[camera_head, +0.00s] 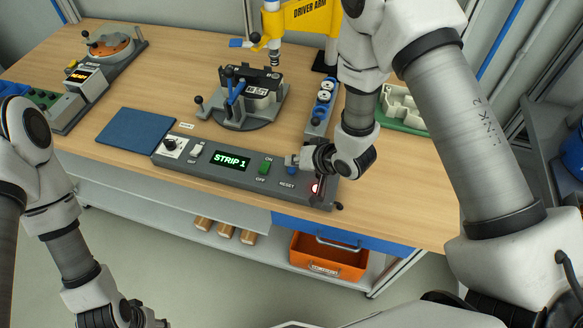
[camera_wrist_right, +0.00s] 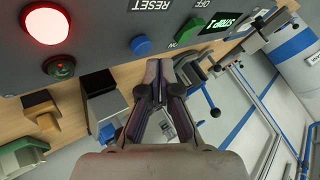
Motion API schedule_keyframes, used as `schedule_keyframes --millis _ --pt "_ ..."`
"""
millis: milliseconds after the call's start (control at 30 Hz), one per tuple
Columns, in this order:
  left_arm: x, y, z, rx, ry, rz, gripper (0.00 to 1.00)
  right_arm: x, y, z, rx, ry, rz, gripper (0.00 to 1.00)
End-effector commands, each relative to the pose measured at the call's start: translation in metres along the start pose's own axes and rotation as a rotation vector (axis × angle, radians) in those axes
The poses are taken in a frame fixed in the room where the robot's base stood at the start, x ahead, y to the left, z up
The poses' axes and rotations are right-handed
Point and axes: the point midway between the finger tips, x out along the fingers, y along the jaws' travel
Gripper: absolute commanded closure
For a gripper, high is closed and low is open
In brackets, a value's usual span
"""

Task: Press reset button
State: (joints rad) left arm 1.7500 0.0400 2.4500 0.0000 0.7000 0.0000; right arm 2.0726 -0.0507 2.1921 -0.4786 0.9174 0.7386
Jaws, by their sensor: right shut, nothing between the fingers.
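The grey control panel (camera_head: 208,175) lies along the bench's front edge. Its blue reset button (camera_wrist_right: 141,46) shows in the right wrist view beside the RESET label. In the head view the button (camera_head: 292,170) is partly covered by my right gripper (camera_head: 293,160). In the wrist view the right gripper's closed fingers (camera_wrist_right: 160,68) are empty, with their tips near the button; a small gap shows in the picture. My left arm comes down at the lower left, away from the panel; its gripper is at the bottom edge and too cut off to read.
A red lamp (camera_wrist_right: 45,27) glows at the panel's end, beside a dark button (camera_wrist_right: 58,67). A green ON/OFF switch (camera_head: 264,167) and a STRIP 1 display (camera_head: 230,160) are left of reset. Behind stand a clamp fixture (camera_head: 248,95) and a yellow driver arm (camera_head: 305,15). A blue mat (camera_head: 136,131) lies left.

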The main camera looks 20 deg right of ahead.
Motion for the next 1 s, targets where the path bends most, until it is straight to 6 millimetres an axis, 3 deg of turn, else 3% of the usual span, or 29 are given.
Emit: schedule_keyframes --millis 1000 --pt "0.0062 0.0000 0.0000 0.000 0.000 0.000 0.60 0.0078 0.0058 0.0060 0.000 0.000 0.000 1.00"
